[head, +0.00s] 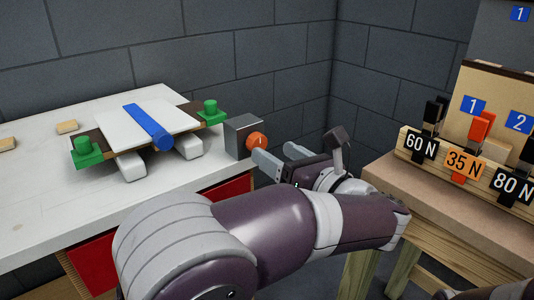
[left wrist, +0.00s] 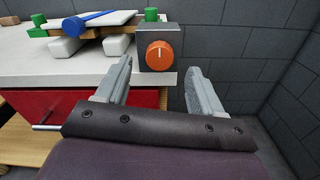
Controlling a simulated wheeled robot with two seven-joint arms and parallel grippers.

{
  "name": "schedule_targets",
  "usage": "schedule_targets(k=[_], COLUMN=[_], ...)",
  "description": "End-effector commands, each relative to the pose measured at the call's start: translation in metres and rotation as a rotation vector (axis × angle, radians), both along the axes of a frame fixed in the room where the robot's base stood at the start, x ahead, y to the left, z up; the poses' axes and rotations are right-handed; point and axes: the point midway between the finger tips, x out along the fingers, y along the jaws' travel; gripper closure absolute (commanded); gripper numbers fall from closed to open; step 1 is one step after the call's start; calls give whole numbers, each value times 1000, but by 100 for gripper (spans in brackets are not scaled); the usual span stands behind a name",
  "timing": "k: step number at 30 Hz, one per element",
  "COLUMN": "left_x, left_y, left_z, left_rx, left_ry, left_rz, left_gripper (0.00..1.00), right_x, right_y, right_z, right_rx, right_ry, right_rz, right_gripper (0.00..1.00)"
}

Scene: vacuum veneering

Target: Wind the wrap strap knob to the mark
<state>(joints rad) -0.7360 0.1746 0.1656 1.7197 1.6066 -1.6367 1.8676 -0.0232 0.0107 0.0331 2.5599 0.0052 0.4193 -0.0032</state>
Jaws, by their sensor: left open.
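An orange round knob (head: 257,141) with a pale line sits on the front of a dark grey box (head: 243,126) at the table's right end. In the left wrist view the knob (left wrist: 160,55) faces me, its line near upright. A blue strap (head: 145,122) with a round blue end lies across a white panel (head: 125,123) on a brown board. My left gripper (head: 279,155) is open and empty just in front of the knob. In the left wrist view its fingers (left wrist: 158,70) stand to either side of the knob, apart from it. My right gripper is out of view.
Green clamps (head: 87,154) hold the board's ends, and white blocks (head: 131,166) lie under it. Small wood pieces (head: 67,127) lie on the white table (head: 40,215). At right, a wooden stand (head: 400,152) holds clips labelled 60 N, 35 N and 80 N. Grey walls are behind.

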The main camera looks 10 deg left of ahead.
Motion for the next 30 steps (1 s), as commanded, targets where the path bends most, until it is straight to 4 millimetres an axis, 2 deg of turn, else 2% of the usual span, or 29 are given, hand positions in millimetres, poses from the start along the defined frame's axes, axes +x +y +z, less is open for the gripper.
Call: schedule_targets(k=[3, 6, 16, 17, 21, 22, 30], left_x=[15, 23, 28, 28, 28, 28, 28], left_y=[20, 29, 35, 35, 35, 35, 35], left_z=[-2, -1, 0, 0, 0, 0, 0], left_rx=[1, 1, 2, 2, 2, 2, 13], left_ry=[0, 1, 2, 2, 2, 2, 15], left_rz=[3, 1, -2, -2, -2, -1, -1], left_gripper=[33, 33, 33, 36, 82, 89, 89], right_x=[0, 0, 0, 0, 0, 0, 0], right_y=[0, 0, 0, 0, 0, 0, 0], right_z=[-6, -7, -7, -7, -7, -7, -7], right_rx=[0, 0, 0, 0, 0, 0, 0], right_ry=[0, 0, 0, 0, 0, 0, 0], right_rz=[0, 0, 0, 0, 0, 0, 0], right_gripper=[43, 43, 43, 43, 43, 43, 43])
